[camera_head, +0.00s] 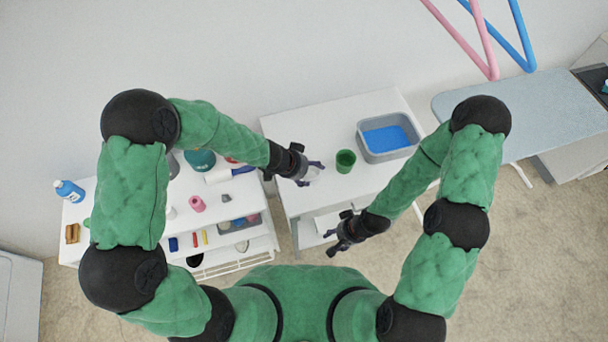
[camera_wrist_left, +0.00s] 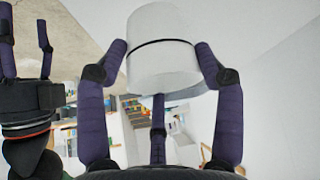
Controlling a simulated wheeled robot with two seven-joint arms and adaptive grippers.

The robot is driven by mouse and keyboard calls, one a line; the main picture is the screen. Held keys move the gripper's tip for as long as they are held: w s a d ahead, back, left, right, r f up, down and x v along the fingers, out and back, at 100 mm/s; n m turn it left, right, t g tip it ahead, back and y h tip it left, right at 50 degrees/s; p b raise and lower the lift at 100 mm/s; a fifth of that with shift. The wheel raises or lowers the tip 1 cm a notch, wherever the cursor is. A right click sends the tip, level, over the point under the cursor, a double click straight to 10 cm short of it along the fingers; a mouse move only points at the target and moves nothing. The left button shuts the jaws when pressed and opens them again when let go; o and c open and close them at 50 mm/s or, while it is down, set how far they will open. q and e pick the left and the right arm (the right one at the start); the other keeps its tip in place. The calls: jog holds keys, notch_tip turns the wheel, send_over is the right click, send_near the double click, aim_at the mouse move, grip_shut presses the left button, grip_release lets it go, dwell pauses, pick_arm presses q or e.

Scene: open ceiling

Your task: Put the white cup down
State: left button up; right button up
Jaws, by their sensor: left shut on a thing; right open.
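My left gripper (camera_head: 312,172) is over the white table (camera_head: 290,130) and is shut on the white cup (camera_head: 314,175). In the left wrist view the white cup (camera_wrist_left: 162,50) has a thin dark line around it and sits between the purple fingers of the left gripper (camera_wrist_left: 162,75). I cannot tell whether the cup touches the table top. My right gripper (camera_head: 338,246) is open and empty at the front edge of the table. It also shows at the left of the left wrist view (camera_wrist_left: 24,50).
A green cup (camera_head: 345,161) stands just right of the white cup. A grey basin (camera_head: 388,138) with a blue inside is farther right. A shelf (camera_head: 75,240) with bottles and small items is at left. The table's back left is clear.

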aim_at(307, 176)
pick_arm(q)
jog(key=shift+a+f+b, duration=0.15)
jog(key=shift+f+b, duration=0.15)
jog(key=shift+f, duration=0.15)
jog(key=shift+w+a+f+b, duration=0.1)
jog(key=shift+a+f+b, duration=0.05)
jog(key=shift+f+b, duration=0.35)
jog(key=shift+w+a+f+b, duration=0.1)
jog(key=shift+f+b, duration=0.3)
jog(key=shift+f, duration=0.15)
jog(key=shift+f+b, duration=0.35)
jog(key=shift+s+d+f, duration=0.1)
jog(key=shift+d, duration=0.1)
jog(key=shift+a, duration=0.1)
jog(key=o, duration=1.2)
jog(key=shift+f, duration=0.1)
